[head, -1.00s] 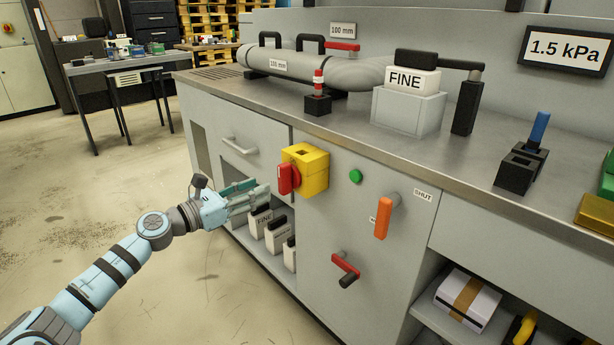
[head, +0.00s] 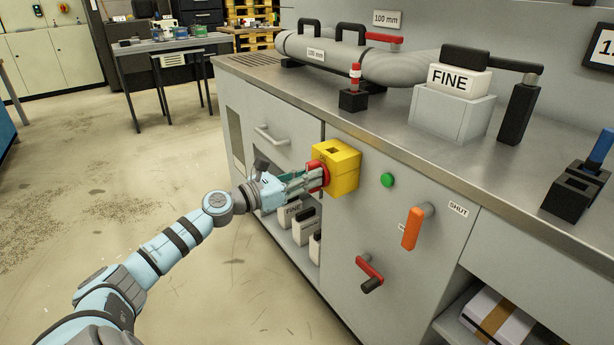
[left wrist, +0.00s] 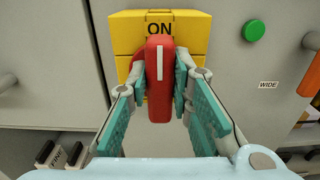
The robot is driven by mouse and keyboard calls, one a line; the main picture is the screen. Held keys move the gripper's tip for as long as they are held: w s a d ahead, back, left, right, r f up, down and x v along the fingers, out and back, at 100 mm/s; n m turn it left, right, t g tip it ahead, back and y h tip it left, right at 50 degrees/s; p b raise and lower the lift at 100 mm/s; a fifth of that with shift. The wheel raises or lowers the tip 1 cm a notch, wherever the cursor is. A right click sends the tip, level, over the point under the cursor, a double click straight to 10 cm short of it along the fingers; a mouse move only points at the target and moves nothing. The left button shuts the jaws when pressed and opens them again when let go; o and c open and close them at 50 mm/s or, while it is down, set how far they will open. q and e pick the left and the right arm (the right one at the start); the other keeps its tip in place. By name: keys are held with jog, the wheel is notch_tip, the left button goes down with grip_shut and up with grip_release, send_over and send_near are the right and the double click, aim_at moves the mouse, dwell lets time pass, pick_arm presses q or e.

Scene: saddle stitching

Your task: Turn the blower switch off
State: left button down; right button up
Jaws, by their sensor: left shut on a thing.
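The blower switch is a yellow box (head: 341,168) with a red handle (head: 320,176) on the cabinet front. In the left wrist view the yellow box (left wrist: 189,32) reads "ON" at the top. The red handle (left wrist: 160,80) stands upright there, its white line pointing up at "ON". My left gripper (head: 308,181) is at the switch, its teal-padded fingers shut on the handle from both sides, as the left wrist view (left wrist: 160,85) also shows. The rest of the switch lettering is hidden behind the handle. My right gripper is not in view.
A green button (head: 387,180) and an orange lever (head: 412,228) beside "SHUT" are right of the switch. A red handle (head: 369,269) sits lower. Labelled blocks (head: 303,224) stand on an open shelf below my gripper. The floor at left is clear.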

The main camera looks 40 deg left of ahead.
pick_arm(q)
jog(key=shift+n+p, duration=0.3)
jog(key=n+p, duration=0.2)
jog(key=n, duration=0.1)
jog(key=shift+a+r+p, duration=0.1)
jog(key=shift+p, duration=0.25)
jog(key=n+p, duration=0.2)
jog(key=n, duration=0.1)
jog(key=n+p, duration=0.2)
jog(key=n, duration=0.2)
jog(key=n+p, duration=0.2)
jog(key=n, duration=0.1)
jog(key=shift+w+a+f+p, duration=0.1)
jog(key=shift+a+f+p, duration=0.15)
jog(key=shift+f+p, duration=0.15)
jog(key=n+p, duration=0.2)
jog(key=n, duration=0.2)
jog(key=shift+f, duration=0.2)
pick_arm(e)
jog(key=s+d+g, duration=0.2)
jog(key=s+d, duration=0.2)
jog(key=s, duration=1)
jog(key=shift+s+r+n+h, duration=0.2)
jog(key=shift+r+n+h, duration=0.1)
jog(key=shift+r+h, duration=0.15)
pick_arm(q)
jog(key=shift+n, duration=0.3)
